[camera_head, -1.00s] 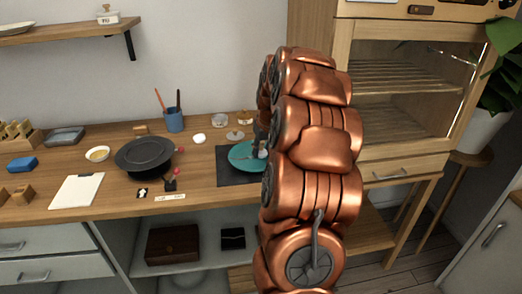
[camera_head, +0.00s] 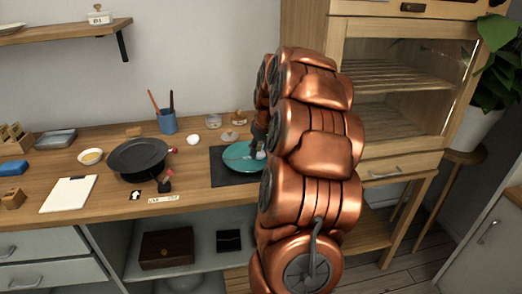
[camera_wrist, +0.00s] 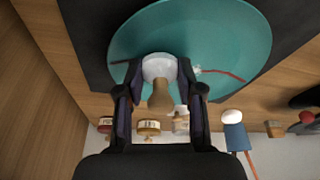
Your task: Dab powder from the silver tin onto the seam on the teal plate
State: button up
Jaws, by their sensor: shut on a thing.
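The teal plate (camera_head: 240,158) lies on a dark mat on the bench; it fills the top of the wrist view (camera_wrist: 215,30). A thin red seam (camera_wrist: 222,74) runs across part of it. My gripper (camera_wrist: 160,80) is shut on a dabber with a wooden handle (camera_wrist: 160,97) and a round white head (camera_wrist: 158,66). The white head is over the plate's near edge, left of the seam; I cannot tell whether it touches. A silvery tin (camera_head: 213,121) stands behind the plate and seems to be the pale labelled one in the wrist view (camera_wrist: 181,122). My arm hides part of the plate in the head view.
A gold tin (camera_head: 238,117) and a small pale dish (camera_head: 230,135) stand beside the silvery tin. A blue cup with brushes (camera_head: 167,122) is further left. A glass-fronted cabinet (camera_head: 390,80) rises at right.

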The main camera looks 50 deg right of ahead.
jog(key=shift+w+d, duration=0.3)
jog(key=shift+s+a+b, duration=0.25)
jog(key=shift+s+b, duration=0.05)
jog(key=shift+s, duration=0.05)
jog(key=shift+w+d, duration=0.25)
jog(key=shift+w, duration=0.1)
jog(key=shift+s+a+f+b, duration=0.1)
jog(key=shift+s+a+b, duration=0.15)
jog(key=shift+s+b, duration=0.05)
jog(key=shift+w+a, duration=0.35)
jog(key=shift+w, duration=0.35)
jog(key=shift+a, duration=0.15)
